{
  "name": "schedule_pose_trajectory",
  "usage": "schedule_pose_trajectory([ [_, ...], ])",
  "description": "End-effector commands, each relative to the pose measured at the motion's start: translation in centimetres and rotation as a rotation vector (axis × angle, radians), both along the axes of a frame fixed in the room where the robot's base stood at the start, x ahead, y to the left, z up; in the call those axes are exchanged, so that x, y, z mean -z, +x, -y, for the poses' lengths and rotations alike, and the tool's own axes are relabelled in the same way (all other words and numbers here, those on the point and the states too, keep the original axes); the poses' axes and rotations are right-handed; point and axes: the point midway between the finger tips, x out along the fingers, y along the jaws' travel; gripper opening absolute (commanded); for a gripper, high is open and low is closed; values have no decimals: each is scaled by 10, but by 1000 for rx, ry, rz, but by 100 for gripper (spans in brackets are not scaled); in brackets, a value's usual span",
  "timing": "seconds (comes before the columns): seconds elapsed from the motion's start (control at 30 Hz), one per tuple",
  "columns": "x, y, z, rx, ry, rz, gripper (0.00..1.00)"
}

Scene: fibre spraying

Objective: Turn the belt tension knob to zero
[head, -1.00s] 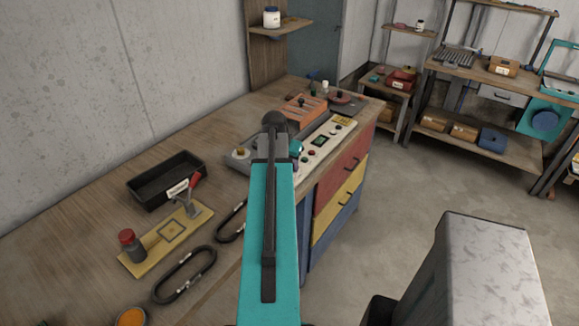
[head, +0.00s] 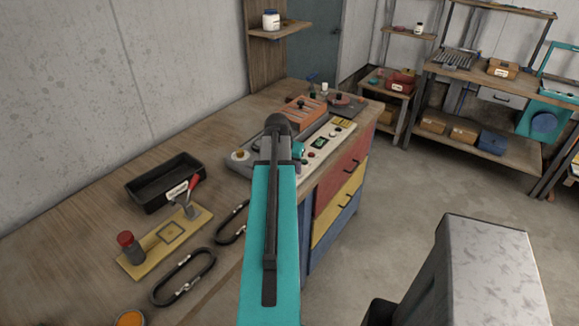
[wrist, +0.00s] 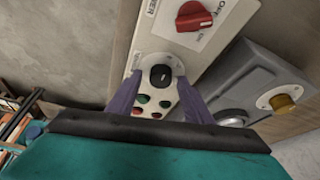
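A black round knob (wrist: 160,75) sits on a pale round plate on the cream control panel (wrist: 205,42) in the wrist view. I cannot read a label that names it as the belt tension knob. My gripper (wrist: 160,83) is open, with one purple finger on each side of the black knob and visible gaps between.
Red and green buttons (wrist: 139,101) lie between my fingers, nearer the wrist. A grey unit with a yellow knob (wrist: 283,103) stands to the right. In the head view a black tray (head: 165,183) and a yellow plate (head: 165,245) lie on the workbench (head: 80,250).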

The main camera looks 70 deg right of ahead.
Motion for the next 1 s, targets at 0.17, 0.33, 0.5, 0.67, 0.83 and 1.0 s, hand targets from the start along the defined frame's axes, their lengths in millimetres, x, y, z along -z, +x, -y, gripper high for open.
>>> schedule_pose_trajectory([
  [0.17, 0, 0, 0, 1, -1, 0, 46],
  [0.33, -2, 0, -1, 1, -1, 1, 46],
  [0.5, -11, 0, -4, 1, -2, 1, 46],
  [0.67, -24, 0, -10, 1, -2, 1, 46],
  [0.83, -40, 0, -16, 1, -3, 1, 46],
  [1.0, -56, 0, -23, 1, -3, 1, 46],
])
